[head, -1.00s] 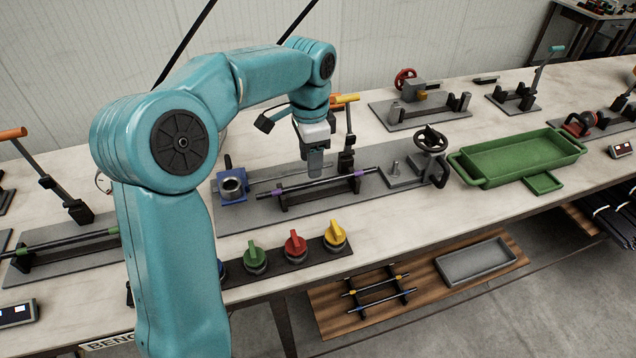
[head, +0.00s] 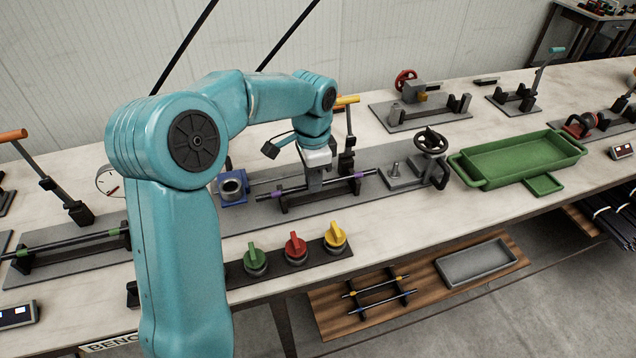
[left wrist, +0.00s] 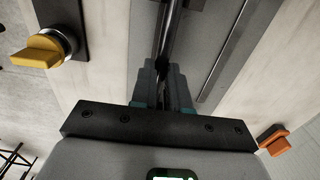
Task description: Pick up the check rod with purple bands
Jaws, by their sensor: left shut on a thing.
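The check rod with purple bands (head: 342,180) is dark and lies across two black supports on a grey plate, with a purple band near each end. My left gripper (head: 316,183) comes down on the rod's middle from above and is shut on it. In the left wrist view the rod (left wrist: 173,28) runs up between the fingers (left wrist: 163,95); the gripped part is hidden by them. The rod still appears level in its supports. My right gripper is not in view.
A blue clamp block (head: 232,187) stands left of the rod, and a black handwheel (head: 431,141) stands right. Green, red and yellow knobs (head: 295,247) line the front. A green tray (head: 520,158) is further right. A lower shelf (head: 340,325) holds other banded rods.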

